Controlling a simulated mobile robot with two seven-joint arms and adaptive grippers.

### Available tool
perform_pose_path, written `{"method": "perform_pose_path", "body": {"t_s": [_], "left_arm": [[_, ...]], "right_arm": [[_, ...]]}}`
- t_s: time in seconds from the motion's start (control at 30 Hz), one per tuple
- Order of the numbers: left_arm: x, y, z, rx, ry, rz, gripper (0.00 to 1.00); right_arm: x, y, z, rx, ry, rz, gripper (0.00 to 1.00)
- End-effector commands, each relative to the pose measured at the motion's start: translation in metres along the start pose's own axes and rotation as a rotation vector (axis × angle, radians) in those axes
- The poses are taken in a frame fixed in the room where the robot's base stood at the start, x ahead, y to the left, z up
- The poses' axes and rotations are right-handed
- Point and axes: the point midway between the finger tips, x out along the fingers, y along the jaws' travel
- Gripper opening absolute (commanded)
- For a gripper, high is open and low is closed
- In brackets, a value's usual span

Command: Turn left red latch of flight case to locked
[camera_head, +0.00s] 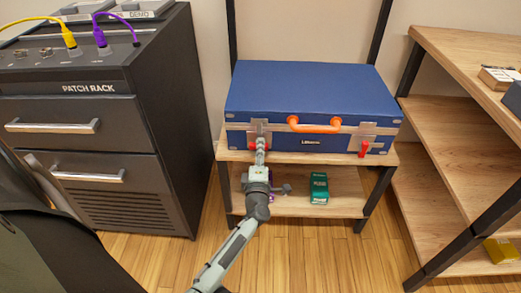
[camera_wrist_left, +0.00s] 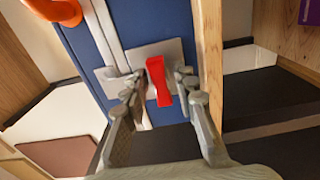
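The blue flight case (camera_head: 300,90) stands shut on a wooden shelf, with an orange handle (camera_head: 314,126) on its front. My left gripper (camera_head: 260,146) is at the left latch and partly hides it in the head view. In the left wrist view, the left red latch (camera_wrist_left: 158,82) sits on a metal plate between my left fingers (camera_wrist_left: 160,85), which are apart with a gap on each side. The right red latch (camera_head: 363,149) points down. My right gripper is not in view.
A black patch rack (camera_head: 95,120) stands to the left, with drawer handles and cables. A wooden shelf unit (camera_head: 460,130) stands to the right. A green box (camera_head: 319,188) lies on the lower shelf under the case. The wooden floor in front is mostly clear.

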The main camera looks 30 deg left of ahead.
Motion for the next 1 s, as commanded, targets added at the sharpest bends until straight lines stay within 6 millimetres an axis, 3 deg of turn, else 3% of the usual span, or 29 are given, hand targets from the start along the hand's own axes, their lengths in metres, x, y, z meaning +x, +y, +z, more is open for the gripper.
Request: {"method": "perform_pose_path", "body": {"t_s": [0.6, 0.77, 1.0], "left_arm": [[0.001, -0.002, 0.000, -0.056, 0.000, 0.003, 0.40], [0.000, -0.006, -0.001, -0.286, -0.001, 0.004, 0.40], [0.000, -0.004, -0.002, -0.791, -0.004, 0.005, 0.40]], "right_arm": [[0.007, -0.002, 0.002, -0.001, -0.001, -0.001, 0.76], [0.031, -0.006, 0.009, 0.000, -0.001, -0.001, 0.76], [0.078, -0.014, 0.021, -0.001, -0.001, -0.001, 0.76]]}}
